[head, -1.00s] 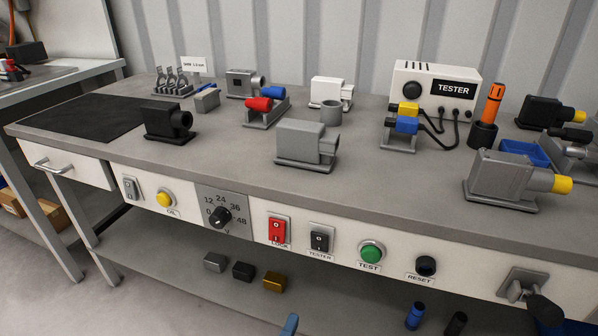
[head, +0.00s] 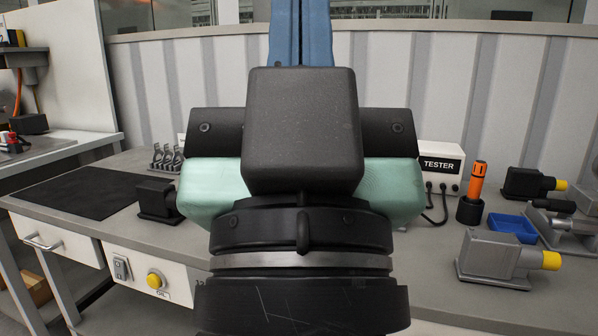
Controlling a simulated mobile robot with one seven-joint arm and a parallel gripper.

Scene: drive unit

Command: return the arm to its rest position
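My arm is raised close in front of the head camera and fills the middle of the view. Its wrist has a black box, mint-green sides and dark rings below. My gripper (head: 301,30) points up at the top of the picture. Its two blue fingers lie side by side with only a thin dark line between them, so it looks shut, with nothing seen in it. The fingertips are cut off by the top edge. The arm is above and in front of the workbench (head: 75,217) and hides its middle.
On the bench's left are a black mat (head: 85,192) and a black motor-like unit (head: 155,198). On the right are the tester (head: 441,163), an orange tool (head: 478,180), a blue tray (head: 513,228) and a grey unit with a yellow end (head: 492,258).

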